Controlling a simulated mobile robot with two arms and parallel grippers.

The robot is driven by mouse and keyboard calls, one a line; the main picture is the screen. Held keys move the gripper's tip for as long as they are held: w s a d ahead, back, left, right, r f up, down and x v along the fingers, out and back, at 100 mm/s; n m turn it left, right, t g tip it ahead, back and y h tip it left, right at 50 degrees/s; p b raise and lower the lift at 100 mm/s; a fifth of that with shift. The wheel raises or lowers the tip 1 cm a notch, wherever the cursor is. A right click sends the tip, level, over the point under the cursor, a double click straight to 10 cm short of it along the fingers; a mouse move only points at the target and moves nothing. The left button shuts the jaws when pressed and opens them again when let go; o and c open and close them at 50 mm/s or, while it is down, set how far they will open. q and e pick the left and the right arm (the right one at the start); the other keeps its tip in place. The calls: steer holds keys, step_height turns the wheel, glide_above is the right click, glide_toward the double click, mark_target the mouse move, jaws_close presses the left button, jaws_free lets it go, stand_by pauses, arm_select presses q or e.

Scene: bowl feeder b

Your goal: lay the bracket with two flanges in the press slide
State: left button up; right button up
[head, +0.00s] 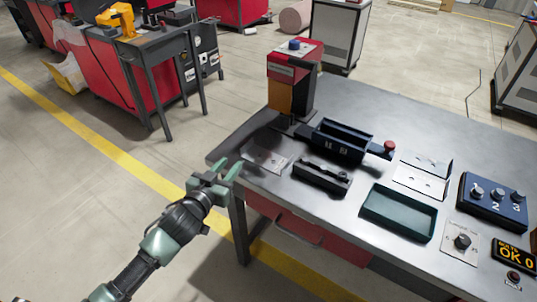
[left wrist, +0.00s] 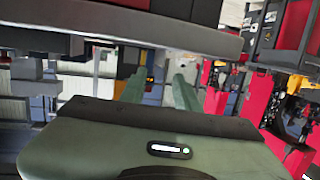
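Thin grey metal pieces lie on the right part of the table in the head view, including a bracket (head: 422,179) with a bent-up edge and holes; I cannot clearly count its flanges. The press (head: 293,82) stands at the table's back left corner. A dark slide-like body (head: 322,177) lies in front of it, but I cannot tell for sure which part is the press slide. My left gripper (head: 229,170) is open and empty, just off the table's left edge, apart from all pieces. Its two spread fingers show in the left wrist view (left wrist: 158,92). My right gripper is not in view.
A dark blue two-part bin (head: 342,140) stands beside the press, near a red knob (head: 389,146). A green tray (head: 398,212) lies towards the front. A numbered button box (head: 493,195) and an "OK 0" display (head: 514,255) are at the right. A flat plate (head: 266,158) lies at the left edge.

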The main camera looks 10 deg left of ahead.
mark_target(242, 148)
arm_select(q)
steer(key=shift+h, duration=0.3)
steer(key=x, duration=0.8)
steer(key=shift+w+a+r, duration=0.2)
steer(key=shift+w+r, duration=0.05)
steer(key=shift+w, duration=0.1)
jaws_close()
stand_by(0.8)
